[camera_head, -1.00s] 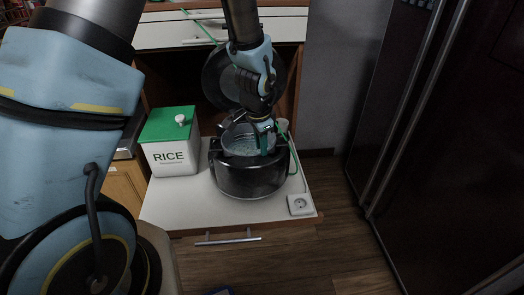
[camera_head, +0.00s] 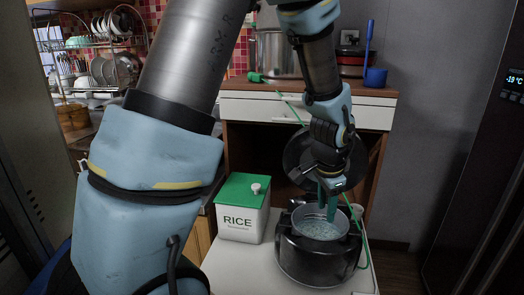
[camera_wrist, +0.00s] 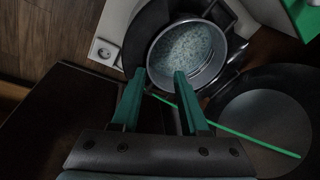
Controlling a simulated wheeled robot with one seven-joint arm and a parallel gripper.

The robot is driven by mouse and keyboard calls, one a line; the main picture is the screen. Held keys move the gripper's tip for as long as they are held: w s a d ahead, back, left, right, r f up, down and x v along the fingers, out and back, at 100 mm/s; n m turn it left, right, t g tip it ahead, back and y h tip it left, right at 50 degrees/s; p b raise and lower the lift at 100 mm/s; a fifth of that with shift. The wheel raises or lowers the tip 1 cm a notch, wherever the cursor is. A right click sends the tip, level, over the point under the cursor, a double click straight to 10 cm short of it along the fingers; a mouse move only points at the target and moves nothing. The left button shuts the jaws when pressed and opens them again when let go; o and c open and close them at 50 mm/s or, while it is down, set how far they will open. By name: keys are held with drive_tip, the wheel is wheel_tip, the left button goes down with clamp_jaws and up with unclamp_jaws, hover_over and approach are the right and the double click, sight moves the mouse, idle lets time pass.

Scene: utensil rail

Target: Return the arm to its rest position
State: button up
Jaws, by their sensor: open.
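My gripper (camera_head: 331,200) points down over the black pot (camera_head: 318,258) on the white surface. In the wrist view, its two green fingers (camera_wrist: 157,100) are apart with nothing between them. A metal strainer or inner pot (camera_wrist: 188,55) with pale speckled contents sits in the black pot. The fingertips overlap its near rim in the wrist view; I cannot tell whether they touch it. My arm comes down from the top of the head view and hides part of the cabinet.
A white rice box (camera_head: 241,210) with a green lid stands left of the pot. A dark round pan or lid (camera_head: 298,160) stands behind my gripper. A thin green cord or rod (camera_head: 361,240) runs by the pot. A blue ladle (camera_head: 375,75) and a large pot (camera_head: 277,54) are on the counter above.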

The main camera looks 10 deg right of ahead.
drive_tip(key=a+r+n+p, duration=0.1)
drive_tip(key=a+r+n, duration=0.2)
drive_tip(key=a, duration=0.6)
drive_tip(key=s+a+r+n+p, duration=0.1)
drive_tip(key=a+r+n, duration=0.2)
drive_tip(key=a+n, duration=0.4)
drive_tip(key=a+r+n+y+p, duration=0.1)
drive_tip(key=a+r+n+p, duration=0.1)
drive_tip(key=a, duration=1)
drive_tip(key=r+n, duration=0.1)
drive_tip(key=n, duration=0.1)
drive_tip(key=shift+s+a+r+n, duration=0.15)
drive_tip(key=shift+s+n, duration=0.05)
drive_tip(key=shift+n, duration=0.2)
